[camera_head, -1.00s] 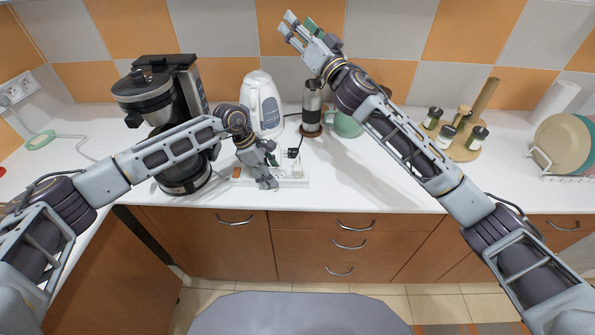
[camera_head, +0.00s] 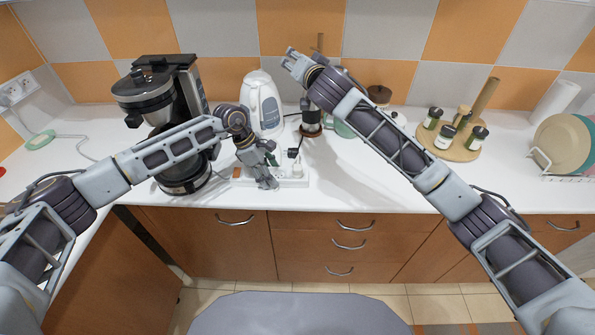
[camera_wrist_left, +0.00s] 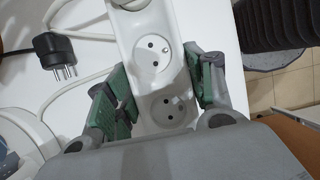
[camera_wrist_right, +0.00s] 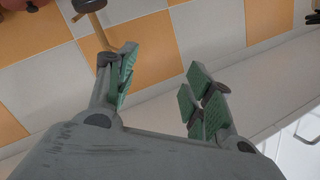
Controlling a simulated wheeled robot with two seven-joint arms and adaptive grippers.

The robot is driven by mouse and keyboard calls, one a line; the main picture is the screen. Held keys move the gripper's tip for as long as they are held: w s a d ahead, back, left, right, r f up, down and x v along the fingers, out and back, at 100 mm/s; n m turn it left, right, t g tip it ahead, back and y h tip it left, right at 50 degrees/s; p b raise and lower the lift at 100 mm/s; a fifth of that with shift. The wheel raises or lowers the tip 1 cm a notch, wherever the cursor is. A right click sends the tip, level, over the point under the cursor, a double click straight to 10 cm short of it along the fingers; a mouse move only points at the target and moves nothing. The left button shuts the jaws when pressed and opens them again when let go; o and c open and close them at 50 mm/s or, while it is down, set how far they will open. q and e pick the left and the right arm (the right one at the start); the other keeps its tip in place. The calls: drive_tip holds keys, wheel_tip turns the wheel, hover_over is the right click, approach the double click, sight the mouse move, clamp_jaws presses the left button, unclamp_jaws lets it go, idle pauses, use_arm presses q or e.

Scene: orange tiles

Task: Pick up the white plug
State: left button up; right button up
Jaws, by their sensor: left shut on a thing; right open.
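A small white plug (camera_head: 297,169) appears to sit on the right part of the white power strip (camera_head: 300,182); its details are too small to make out. My left gripper (camera_head: 267,181) is shut on the power strip. In the left wrist view, its green-padded fingers (camera_wrist_left: 155,66) lie on both sides of the strip (camera_wrist_left: 146,25), around its round sockets. My right gripper (camera_head: 291,58) is open and empty, raised in front of the wall tiles, up and left of its arm. The right wrist view shows its fingers apart (camera_wrist_right: 162,62).
A black plug (camera_wrist_left: 57,56) with a cable lies beside the strip. A coffee maker (camera_head: 150,92) stands left and a white kettle (camera_head: 262,105) behind the strip. Spice jars on a wooden board (camera_head: 462,150) stand right. The counter right of the strip is clear.

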drive_tip(key=s+f+n+g+h, duration=0.3)
drive_tip(key=s+f+g+h, duration=0.2)
drive_tip(key=s+f+g, duration=0.6)
drive_tip(key=s+f, duration=0.3)
drive_tip(key=s, duration=0.4)
drive_tip(key=shift+f, duration=0.25)
hover_over(298, 167)
drive_tip(key=s, duration=0.2)
drive_tip(key=shift+s+f, duration=0.15)
drive_tip(key=shift+f, duration=3)
drive_tip(key=shift+f, duration=0.15)
drive_tip(key=shift+x, duration=2.5)
